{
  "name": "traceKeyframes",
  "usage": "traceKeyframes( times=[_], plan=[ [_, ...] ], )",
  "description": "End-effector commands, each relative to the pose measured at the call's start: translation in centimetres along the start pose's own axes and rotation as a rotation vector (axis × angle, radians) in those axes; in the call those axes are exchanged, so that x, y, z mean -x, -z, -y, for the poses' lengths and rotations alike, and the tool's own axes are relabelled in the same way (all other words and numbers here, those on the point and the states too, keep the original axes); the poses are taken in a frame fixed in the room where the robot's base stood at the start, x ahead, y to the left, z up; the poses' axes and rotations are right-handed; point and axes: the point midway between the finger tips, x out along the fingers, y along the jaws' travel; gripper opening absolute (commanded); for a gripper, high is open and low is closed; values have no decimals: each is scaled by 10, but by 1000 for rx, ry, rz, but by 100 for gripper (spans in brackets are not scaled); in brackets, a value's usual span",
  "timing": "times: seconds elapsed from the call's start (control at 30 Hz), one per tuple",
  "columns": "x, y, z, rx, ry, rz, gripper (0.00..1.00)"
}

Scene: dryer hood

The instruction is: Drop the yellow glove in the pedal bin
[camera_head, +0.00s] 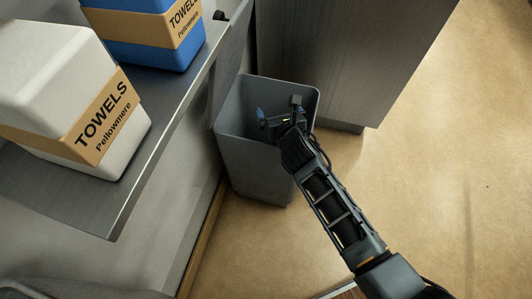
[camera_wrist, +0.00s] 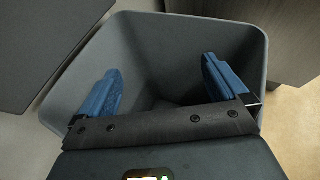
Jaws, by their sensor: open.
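The grey pedal bin (camera_head: 258,168) stands on the floor beside the shelf, with its top open. Its inner wall fills much of the wrist view (camera_wrist: 185,30). My gripper (camera_head: 279,117) is over the bin's mouth, pointing down into it. Its two blue fingers stand wide apart in the wrist view (camera_wrist: 160,78), with nothing between them. I see no yellow glove in either view. The lower part of the bin is dark and partly hidden behind my gripper, so I cannot tell what lies there.
A grey shelf (camera_head: 112,205) on the left carries a white towel pack (camera_head: 62,85) and a blue towel pack (camera_head: 150,50). A grey cabinet (camera_head: 345,60) stands close behind the bin. The tan floor (camera_head: 450,170) to the right is clear.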

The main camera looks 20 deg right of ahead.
Motion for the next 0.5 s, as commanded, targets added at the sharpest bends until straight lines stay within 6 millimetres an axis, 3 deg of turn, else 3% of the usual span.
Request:
traceKeyframes(
  times=[0.3, 0.5],
  plan=[
    [52, -1, 0, 1, 0, -1, 100],
    [70, 0, 0, 0, -1, 0, 100]
  ],
)
